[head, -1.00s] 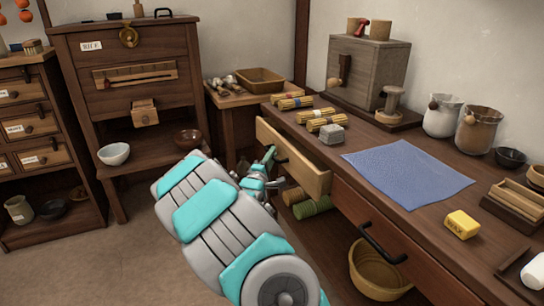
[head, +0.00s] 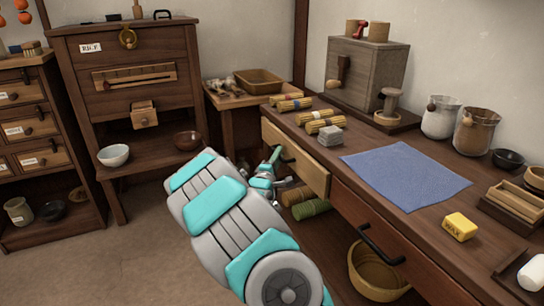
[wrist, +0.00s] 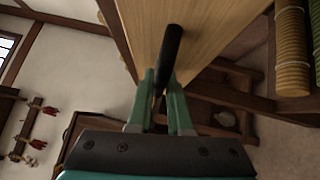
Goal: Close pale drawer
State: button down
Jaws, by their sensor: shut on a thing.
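The pale drawer (head: 300,166) is at the left end of the long dark bench, its light wooden front standing close to the bench face. In the wrist view its front (wrist: 195,30) fills the upper middle, with a black bar handle (wrist: 170,55) standing out from it. My gripper (head: 272,160) is at the drawer front, its green fingers shut on the handle; they also show in the wrist view (wrist: 161,100). My arm hides part of the area below the drawer. The inside of the drawer is not visible now.
The bench top (head: 310,142) carries bundles, a grey block (head: 330,136), a blue cloth (head: 405,176) and a yellow wax block (head: 460,226). A darker drawer (head: 370,225) is to the right. Rolls (head: 310,208) and a basket (head: 375,275) sit below. Open floor lies at left.

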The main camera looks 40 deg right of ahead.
jog(key=shift+s+d, duration=0.2)
jog(key=shift+d, duration=0.6)
jog(key=c, duration=0.8)
grip_release()
jog(key=shift+d, duration=0.1)
jog(key=shift+c, duration=0.2)
jog(key=shift+f, duration=0.1)
jog(key=r+v, duration=0.1)
jog(key=v, duration=0.6)
jog(key=shift+s+a+f, duration=0.2)
jog(key=shift+a+f, duration=0.2)
